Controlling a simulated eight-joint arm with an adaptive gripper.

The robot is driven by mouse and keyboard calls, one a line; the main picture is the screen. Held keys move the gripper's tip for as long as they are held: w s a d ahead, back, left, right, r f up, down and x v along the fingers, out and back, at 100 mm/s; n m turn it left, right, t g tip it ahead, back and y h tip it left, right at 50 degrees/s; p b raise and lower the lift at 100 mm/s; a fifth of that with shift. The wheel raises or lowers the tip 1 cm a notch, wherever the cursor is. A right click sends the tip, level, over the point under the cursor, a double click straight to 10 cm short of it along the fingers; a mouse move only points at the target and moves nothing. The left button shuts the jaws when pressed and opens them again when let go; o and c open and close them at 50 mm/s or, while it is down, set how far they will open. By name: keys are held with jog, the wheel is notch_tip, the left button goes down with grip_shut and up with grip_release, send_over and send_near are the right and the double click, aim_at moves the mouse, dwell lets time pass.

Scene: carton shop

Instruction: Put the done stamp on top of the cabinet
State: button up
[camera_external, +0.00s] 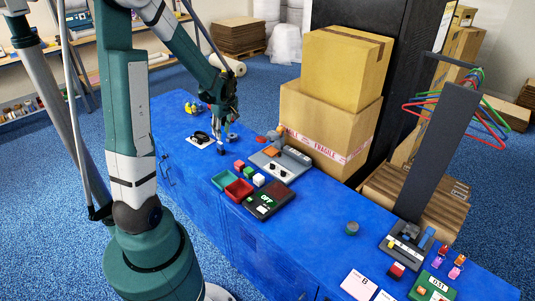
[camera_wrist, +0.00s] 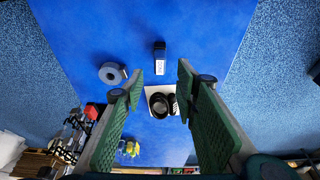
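A small dark blue and black upright block, apparently the done stamp (camera_wrist: 160,58), stands on the blue worktop in the wrist view, with a light marking I cannot read. In the external view it appears as a small dark shape (camera_external: 221,151) below my gripper (camera_external: 222,122). My gripper (camera_wrist: 160,72) is open and empty, its green pads spread wide above the worktop. The stamp lies beyond the fingertips, in line with the gap. The blue-topped cabinet (camera_external: 325,232) runs along the floor with doors on its front; I cannot tell whether it is the cabinet meant.
A grey tape roll (camera_wrist: 112,73) lies left of the stamp. Black looped items sit on a white card (camera_wrist: 154,90) between the fingers. Red and teal trays (camera_external: 238,190), a dark OPF-like box (camera_external: 266,203), a grey device (camera_external: 281,164) and stacked cartons (camera_external: 325,130) stand farther right.

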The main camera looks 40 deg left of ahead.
dwell(0.8)
jog(key=s+d+r+m+t+h, duration=0.1)
jog(key=s+d+r+m+t, duration=0.2)
jog(key=d+r+m, duration=0.55)
jog(key=s+d+r+m+t+h, duration=0.15)
jog(key=s+d+r+m, duration=0.25)
jog(key=d+r, duration=0.9)
jog(key=s+d+m+t, duration=0.1)
jog(key=s+d+m, duration=0.1)
jog(key=d, duration=0.4)
jog(key=s+d+f+m+t, duration=0.1)
jog(key=s+d+m, duration=0.2)
jog(key=s+d, duration=0.2)
jog(key=shift+d+f+t+h, duration=0.2)
jog(key=shift+d+t+h, duration=0.15)
jog(key=shift+d, duration=0.55)
jog(key=shift+o, duration=0.2)
jog(key=shift+s+m, duration=0.1)
jog(key=shift+m, duration=0.15)
